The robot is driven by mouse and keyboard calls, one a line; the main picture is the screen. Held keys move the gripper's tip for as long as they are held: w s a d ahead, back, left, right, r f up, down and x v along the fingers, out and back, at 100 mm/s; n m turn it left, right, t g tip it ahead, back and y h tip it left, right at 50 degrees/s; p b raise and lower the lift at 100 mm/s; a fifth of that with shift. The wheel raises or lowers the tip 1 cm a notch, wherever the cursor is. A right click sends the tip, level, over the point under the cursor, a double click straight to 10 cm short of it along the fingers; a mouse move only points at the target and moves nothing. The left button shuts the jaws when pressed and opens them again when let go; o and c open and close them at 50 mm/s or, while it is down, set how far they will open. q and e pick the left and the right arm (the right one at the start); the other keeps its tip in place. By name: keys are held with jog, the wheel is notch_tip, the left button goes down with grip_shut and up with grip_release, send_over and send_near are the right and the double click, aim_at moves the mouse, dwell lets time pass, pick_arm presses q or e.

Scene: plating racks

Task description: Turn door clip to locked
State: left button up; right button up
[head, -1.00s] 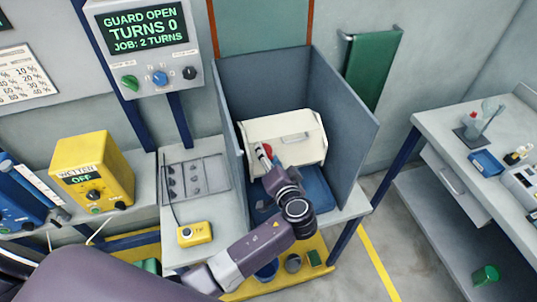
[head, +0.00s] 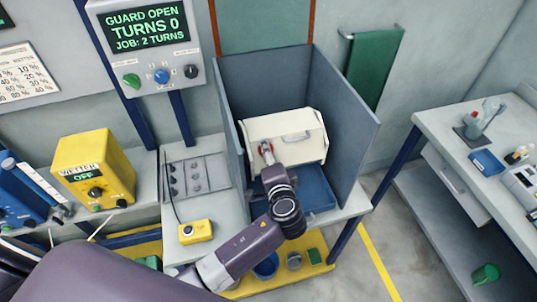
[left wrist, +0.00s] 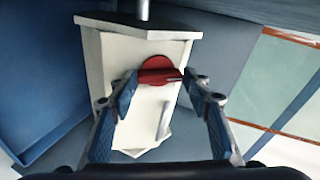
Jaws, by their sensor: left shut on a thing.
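The door clip (left wrist: 155,65) is a red disc with a raised bar on the front of a cream box door (left wrist: 140,105). In the left wrist view the bar lies across the picture between my fingertips. My left gripper (left wrist: 160,77) is shut on this bar, one finger at each end. In the head view my left gripper (head: 266,152) is at the left part of the cream box (head: 300,148), and only a little red of the clip shows. The control panel screen (head: 151,25) reads "GUARD OPEN, TURNS 0, JOB: 2 TURNS". My right gripper is not in view.
Grey-blue walls (head: 345,125) enclose the box at the back and sides. A blue tray (head: 315,190) lies in front of it. A yellow pendant (head: 195,231) with a cable and a yellow unit (head: 95,170) reading "OFF" stand to the left.

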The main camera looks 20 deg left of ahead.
pick_arm(q)
jog(key=o, duration=0.9)
jog(key=v, duration=1.2)
